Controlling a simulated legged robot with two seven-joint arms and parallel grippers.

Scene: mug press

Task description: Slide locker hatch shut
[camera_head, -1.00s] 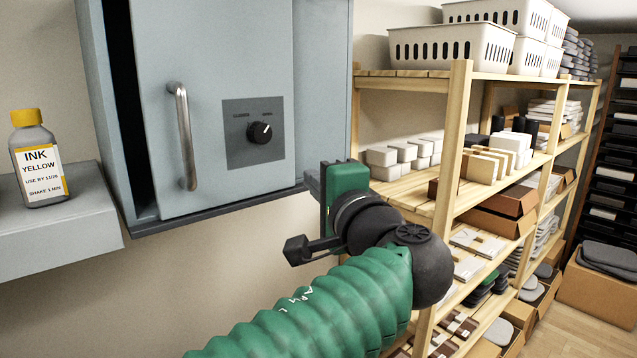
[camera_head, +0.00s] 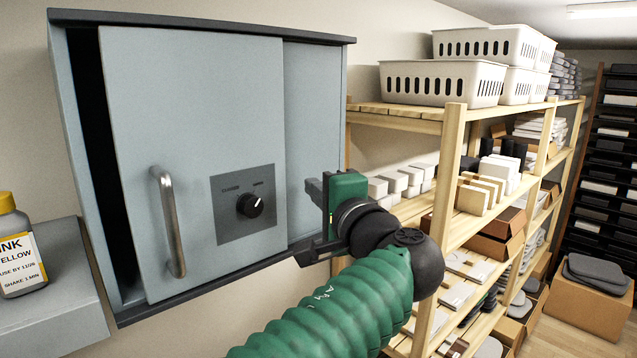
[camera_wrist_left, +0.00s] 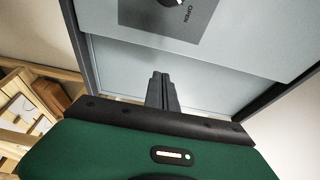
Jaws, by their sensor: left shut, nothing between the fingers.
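The locker (camera_head: 315,130) is a grey-blue wall cabinet with a dark top and bottom edge. Its sliding hatch (camera_head: 190,95) carries a vertical metal handle (camera_head: 168,222) and a dark panel with a round knob (camera_head: 250,205). A dark open gap (camera_head: 92,150) shows left of the hatch. My left gripper (camera_head: 314,188) is at the locker's right side, in front of the fixed face, right of the knob and well away from the handle. In the left wrist view its fingers (camera_wrist_left: 162,92) are together and empty, pointing at the locker face below the hatch panel. My right gripper is not in view.
A yellow-capped ink bottle (camera_head: 18,250) stands on a grey ledge (camera_head: 60,285) at the left. A wooden shelf rack (camera_head: 450,160) with white baskets (camera_head: 442,83) and boxes stands close to the right of my left arm. Cardboard boxes (camera_head: 588,300) sit on the floor.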

